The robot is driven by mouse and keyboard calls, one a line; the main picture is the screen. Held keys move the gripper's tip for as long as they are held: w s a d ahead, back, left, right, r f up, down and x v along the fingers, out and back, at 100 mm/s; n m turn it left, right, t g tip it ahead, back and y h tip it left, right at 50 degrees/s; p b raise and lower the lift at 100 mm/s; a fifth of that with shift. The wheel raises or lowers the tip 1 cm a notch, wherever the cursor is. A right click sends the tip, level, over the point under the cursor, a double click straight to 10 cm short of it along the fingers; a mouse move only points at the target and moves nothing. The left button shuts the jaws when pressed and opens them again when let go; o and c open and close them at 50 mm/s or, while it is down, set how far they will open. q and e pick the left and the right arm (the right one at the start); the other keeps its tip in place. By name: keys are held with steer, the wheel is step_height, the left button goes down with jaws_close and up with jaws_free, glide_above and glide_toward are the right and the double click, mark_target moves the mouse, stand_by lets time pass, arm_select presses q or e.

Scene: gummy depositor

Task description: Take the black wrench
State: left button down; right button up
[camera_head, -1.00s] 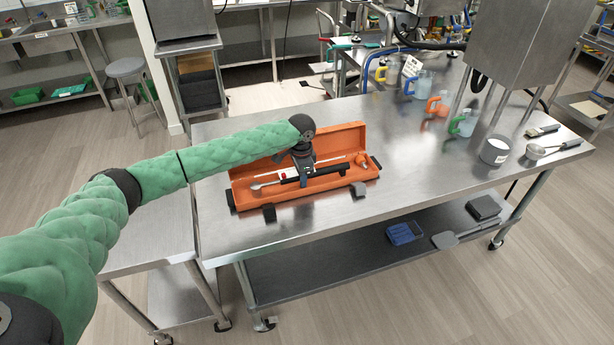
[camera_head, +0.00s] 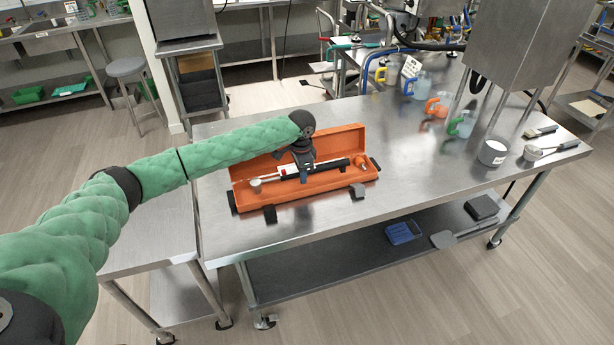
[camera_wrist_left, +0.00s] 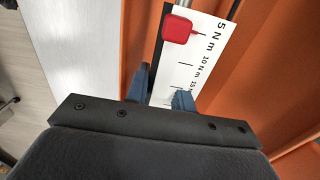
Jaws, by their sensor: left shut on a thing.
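The black wrench (camera_head: 332,165) has a black handle, a white scale plate with a red marker, and a round metal head at its left end. It lies lengthwise over the open orange case (camera_head: 330,185) on the steel table. My left gripper (camera_head: 304,178) reaches down over the case and is shut on the wrench near its middle. In the left wrist view the blue fingertips (camera_wrist_left: 160,92) straddle the white scale (camera_wrist_left: 203,50); the handle is hidden behind the gripper body. I cannot tell how far the wrench is above the case floor. My right gripper is not in view.
The case lid stands open behind the wrench. Colored-handled jugs (camera_head: 462,124), a white pot (camera_head: 493,152) and a metal scoop (camera_head: 534,152) stand at the right. A large metal hopper (camera_head: 510,45) is above the table.

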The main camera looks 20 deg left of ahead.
arm_select(q)
steer(key=shift+r+p, duration=2.2)
steer(key=shift+r, duration=0.35)
steer(key=shift+f, duration=0.1)
steer(key=c, duration=1.8)
jaws_free()
steer(key=shift+c, duration=0.2)
jaws_close()
